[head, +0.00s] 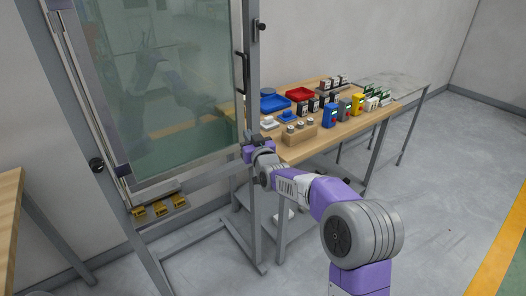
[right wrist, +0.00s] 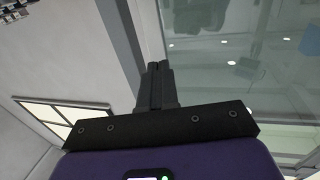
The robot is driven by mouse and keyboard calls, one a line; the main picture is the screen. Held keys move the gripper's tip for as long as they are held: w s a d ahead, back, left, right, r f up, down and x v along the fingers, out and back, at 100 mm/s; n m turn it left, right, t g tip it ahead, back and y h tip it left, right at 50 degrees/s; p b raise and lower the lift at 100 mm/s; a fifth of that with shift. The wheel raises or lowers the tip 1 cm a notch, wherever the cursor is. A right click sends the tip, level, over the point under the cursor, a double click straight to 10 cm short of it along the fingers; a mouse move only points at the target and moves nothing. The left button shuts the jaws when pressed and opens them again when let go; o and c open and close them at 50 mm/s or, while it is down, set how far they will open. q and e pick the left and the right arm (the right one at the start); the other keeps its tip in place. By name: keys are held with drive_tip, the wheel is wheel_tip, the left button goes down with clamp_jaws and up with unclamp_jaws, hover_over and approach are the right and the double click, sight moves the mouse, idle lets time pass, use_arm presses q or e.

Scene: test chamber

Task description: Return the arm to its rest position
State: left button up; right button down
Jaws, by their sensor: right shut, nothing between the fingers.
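My right arm reaches in from the lower right of the head view, its wrist bent beside the right post of the glass-fronted frame. My right gripper (head: 257,140) is small there, close to the post; I cannot tell whether it touches it. In the right wrist view the two dark fingers (right wrist: 160,68) are together with nothing between them. They point up past the grey post towards the glass. My left gripper is not in view.
The tall frame with its glass pane (head: 185,95) stands directly by the gripper. Behind it, a wooden table (head: 345,129) carries blue and red trays and several small boxes. Yellow clips (head: 158,209) sit on the frame's lower ledge. Floor at right is clear.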

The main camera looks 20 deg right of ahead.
drive_tip(key=s+d, duration=0.2)
drive_tip(key=s, duration=0.4)
drive_tip(key=s+a+f+g+y, duration=0.1)
drive_tip(key=s+a+f+g, duration=0.2)
drive_tip(key=f, duration=0.7)
drive_tip(key=s+a+f+g+p, duration=0.1)
drive_tip(key=s+a+f+g, duration=0.15)
drive_tip(key=f, duration=0.75)
drive_tip(key=s+a+f+g+y, duration=0.1)
drive_tip(key=s+a+f+g, duration=0.15)
drive_tip(key=f, duration=0.75)
drive_tip(key=s+a+f+g+y, duration=0.1)
drive_tip(key=s+a+f+g, duration=0.2)
drive_tip(key=s, duration=0.6)
drive_tip(key=s+a+f+m+g, duration=0.1)
drive_tip(key=s+a+f+g, duration=0.2)
drive_tip(key=s+f, duration=0.5)
drive_tip(key=s+a+f+m+g+y, duration=0.1)
drive_tip(key=s+a+f+g, duration=0.2)
drive_tip(key=s, duration=0.8)
wheel_tip(320, 180, down, 3)
drive_tip(key=shift+a+r+y+p, duration=0.15)
drive_tip(key=shift+a+y+p, duration=0.15)
drive_tip(key=shift+p, duration=0.15)
